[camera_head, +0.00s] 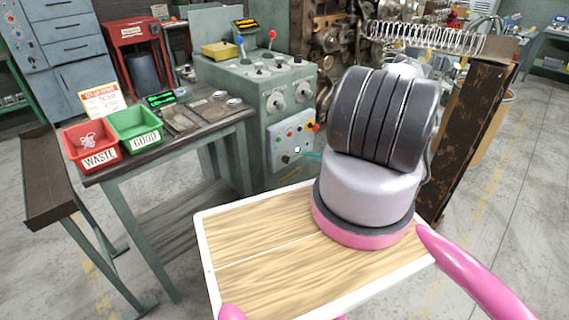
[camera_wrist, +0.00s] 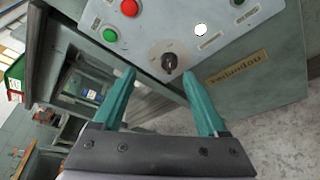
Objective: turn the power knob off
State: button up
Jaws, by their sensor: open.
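The power knob (camera_wrist: 169,63) is a small black knob on a round pale dial plate in the wrist view. It sits at the lower corner of the grey control panel (camera_wrist: 215,18). My gripper (camera_wrist: 168,78) has two teal fingers spread apart, one on each side of the knob in the picture, with nothing between them. I cannot tell how far the fingertips are from the panel. In the head view the panel (camera_head: 291,137) is on the front of the green machine, and the knob (camera_head: 285,159) shows small at its lower left. My arm hides part of the machine.
Green button (camera_wrist: 110,35) and red button (camera_wrist: 129,8) lie near the knob on the panel. To the left stands a table with a red WASTE bin (camera_head: 90,143) and a green GOOD bin (camera_head: 136,129). A rusty post (camera_head: 470,140) stands right of my arm.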

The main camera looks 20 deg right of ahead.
aim_at(289, 160)
jog(key=shift+m+t+h, duration=0.4)
jog(key=shift+m, duration=0.4)
jog(key=w+a+f, duration=0.1)
jog(key=w+a, duration=0.1)
jog(key=w+a+f, duration=0.2)
jog(key=w, duration=0.1)
jog(key=w+a+f, duration=0.2)
jog(key=shift+w+a+f, duration=0.1)
jog(key=shift+w+f, duration=0.1)
jog(key=shift+w, duration=0.1)
grip_shut()
